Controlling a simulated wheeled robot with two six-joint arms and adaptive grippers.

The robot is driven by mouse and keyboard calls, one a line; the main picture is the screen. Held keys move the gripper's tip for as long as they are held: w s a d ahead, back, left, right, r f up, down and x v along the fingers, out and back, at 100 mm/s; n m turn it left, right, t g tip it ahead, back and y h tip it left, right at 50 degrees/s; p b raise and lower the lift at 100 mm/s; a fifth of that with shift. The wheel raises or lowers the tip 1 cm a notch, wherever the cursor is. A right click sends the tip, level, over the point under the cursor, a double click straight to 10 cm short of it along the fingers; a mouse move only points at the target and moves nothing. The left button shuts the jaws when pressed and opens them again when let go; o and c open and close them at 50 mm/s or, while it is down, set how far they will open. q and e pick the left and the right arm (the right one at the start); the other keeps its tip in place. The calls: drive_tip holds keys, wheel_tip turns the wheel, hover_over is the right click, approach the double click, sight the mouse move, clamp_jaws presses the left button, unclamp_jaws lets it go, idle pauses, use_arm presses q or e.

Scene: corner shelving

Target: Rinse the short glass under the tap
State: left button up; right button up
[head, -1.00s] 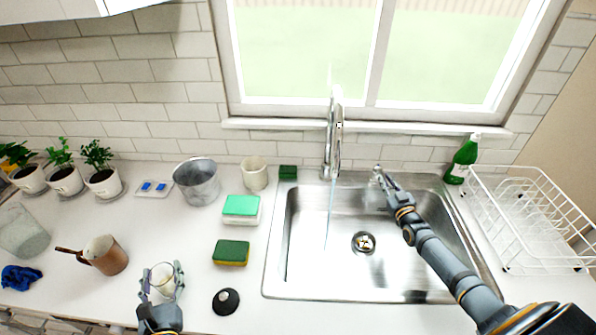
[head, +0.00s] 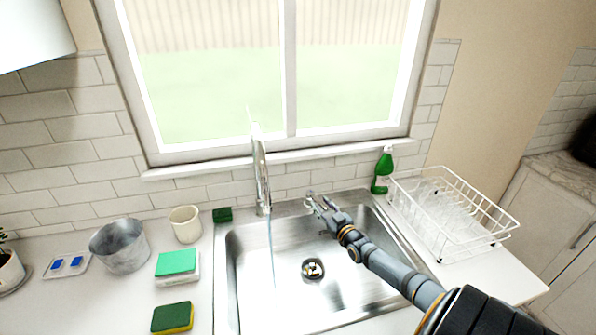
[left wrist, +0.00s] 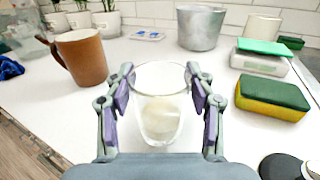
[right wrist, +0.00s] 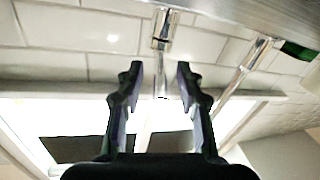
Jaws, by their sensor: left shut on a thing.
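The short glass (left wrist: 158,122) is clear and upright in the left wrist view, with something pale showing in or through its lower part. My left gripper (left wrist: 160,88) is shut on it, one finger on each side; it is outside the head view. The tap (head: 261,175) stands behind the sink, and a thin stream of water (head: 271,245) falls from it into the basin. My right gripper (head: 315,200) is at the tap's handle (head: 309,193). In the right wrist view its fingers (right wrist: 158,78) are apart, with the metal handle (right wrist: 163,30) showing between and beyond them.
The sink (head: 285,262) has a drain (head: 313,269). Left of it are sponges (head: 176,263), a cup (head: 186,224) and a metal bucket (head: 120,246). A green bottle (head: 382,172) and a dish rack (head: 450,212) stand right. A copper mug (left wrist: 84,58) is near the glass.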

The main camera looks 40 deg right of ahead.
drive_tip(key=v, duration=1.1)
drive_tip(key=shift+s, duration=0.15)
drive_tip(key=shift+r, duration=0.15)
